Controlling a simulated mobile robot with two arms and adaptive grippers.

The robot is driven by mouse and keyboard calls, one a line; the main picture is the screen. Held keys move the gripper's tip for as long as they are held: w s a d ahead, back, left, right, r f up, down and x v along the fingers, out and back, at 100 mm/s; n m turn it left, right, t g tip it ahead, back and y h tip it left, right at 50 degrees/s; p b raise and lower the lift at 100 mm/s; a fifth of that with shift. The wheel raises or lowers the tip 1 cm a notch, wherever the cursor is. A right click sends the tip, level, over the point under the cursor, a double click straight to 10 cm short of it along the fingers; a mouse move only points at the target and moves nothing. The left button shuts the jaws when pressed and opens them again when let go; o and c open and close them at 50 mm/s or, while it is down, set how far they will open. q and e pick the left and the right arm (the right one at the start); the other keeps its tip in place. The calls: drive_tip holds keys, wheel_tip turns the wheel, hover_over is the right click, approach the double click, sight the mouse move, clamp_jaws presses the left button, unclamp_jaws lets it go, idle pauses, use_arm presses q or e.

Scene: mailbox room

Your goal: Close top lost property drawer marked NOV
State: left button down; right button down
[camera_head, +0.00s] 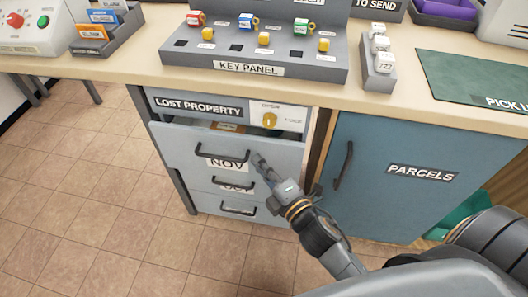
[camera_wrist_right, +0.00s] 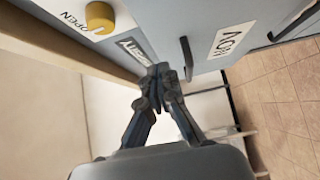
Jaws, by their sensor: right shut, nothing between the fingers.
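The top drawer marked NOV (camera_head: 180,143) stands pulled out below the LOST PROPERTY label (camera_head: 198,106). Its inside shows from above, with something orange-brown lying in it. Its dark handle (camera_head: 222,153) is on the front, above the NOV label. My right gripper (camera_head: 257,157) is at the right part of the drawer front, near the handle's right end. In the right wrist view its fingers (camera_wrist_right: 158,72) are together and empty, close to the handle (camera_wrist_right: 187,58) and NOV label (camera_wrist_right: 232,38); I cannot tell whether they touch the front. My left gripper is not in view.
A yellow knob (camera_head: 269,120) sits right of the LOST PROPERTY label. Lower drawers (camera_head: 236,196) are shut below. The blue PARCELS door (camera_head: 415,205) is to the right. The key panel (camera_head: 250,69) stands on the counter above. Tiled floor (camera_head: 90,190) is clear at left.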

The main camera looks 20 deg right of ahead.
sight(264, 144)
drive_tip(key=w+d, duration=0.2)
drive_tip(key=shift+w, duration=0.3)
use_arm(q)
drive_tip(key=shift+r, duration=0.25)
use_arm(e)
drive_tip(key=shift+w+d, duration=0.1)
drive_tip(key=shift+w+d, duration=0.15)
drive_tip(key=shift+w, duration=0.05)
drive_tip(key=shift+w+d+p, duration=0.35)
drive_tip(key=shift+w+p, duration=0.05)
drive_tip(key=shift+w, duration=0.2)
drive_tip(key=shift+w+d, duration=0.25)
drive_tip(key=shift+w, duration=0.05)
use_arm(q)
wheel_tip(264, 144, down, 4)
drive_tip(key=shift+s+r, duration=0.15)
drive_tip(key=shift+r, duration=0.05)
use_arm(e)
drive_tip(key=shift+f, duration=0.1)
